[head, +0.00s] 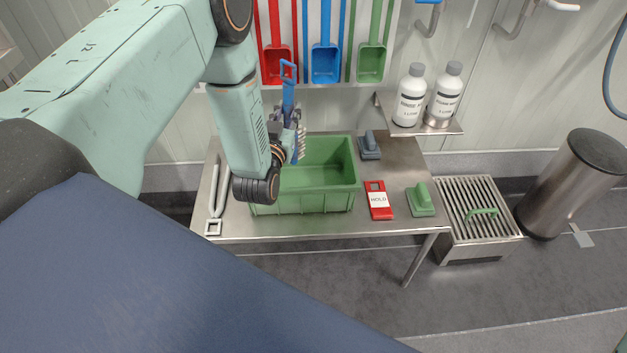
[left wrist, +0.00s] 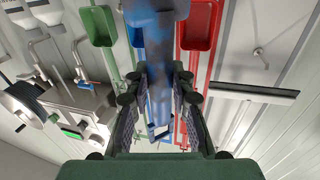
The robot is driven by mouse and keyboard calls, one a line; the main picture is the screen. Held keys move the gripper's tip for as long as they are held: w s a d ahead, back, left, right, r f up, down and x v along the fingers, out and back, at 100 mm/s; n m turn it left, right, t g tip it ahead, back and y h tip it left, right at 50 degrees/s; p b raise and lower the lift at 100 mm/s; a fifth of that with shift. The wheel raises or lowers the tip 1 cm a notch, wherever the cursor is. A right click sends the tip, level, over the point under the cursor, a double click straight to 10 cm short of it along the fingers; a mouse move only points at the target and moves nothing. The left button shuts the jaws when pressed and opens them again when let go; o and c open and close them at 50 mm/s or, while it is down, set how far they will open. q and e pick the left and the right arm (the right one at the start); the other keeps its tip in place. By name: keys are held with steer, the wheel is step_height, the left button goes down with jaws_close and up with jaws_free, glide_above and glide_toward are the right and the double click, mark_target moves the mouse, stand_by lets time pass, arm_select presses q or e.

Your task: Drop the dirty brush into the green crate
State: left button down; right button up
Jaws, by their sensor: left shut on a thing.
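The dirty brush (head: 288,95) is blue with a loop at its handle end and pale bristles low down. My left gripper (head: 292,126), partly hidden behind my own wrist, is shut on it. The brush stands roughly upright with its loop up, over the left rear part of the green crate in the head view. The green crate (head: 315,202) stands on a steel table, and its visible inside looks empty. In the left wrist view the smudged blue brush (left wrist: 157,50) runs between both fingers. My right gripper is not in view.
On the steel table (head: 330,228) are grey tongs (head: 216,195), a red HOLD tag (head: 378,200), a green scrubber (head: 420,199) and a grey-blue scrubber (head: 369,147). Coloured shovels (head: 325,62) hang behind. Two bottles (head: 410,95) stand on a small shelf at right.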

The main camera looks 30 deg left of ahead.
arm_select(q)
steer(key=shift+f, duration=0.3)
steer(key=shift+s+d+f+b, duration=0.1)
steer(key=shift+f+b, duration=0.25)
steer(key=shift+b, duration=0.15)
step_height(320, 180, down, 3)
steer(key=b, duration=0.3)
steer(key=shift+s+f, duration=0.1)
steer(key=shift+f, duration=0.1)
steer(key=shift+f+b, duration=0.8)
steer(key=shift+b, duration=0.05)
steer(key=c, duration=1.1)
jaws_free()
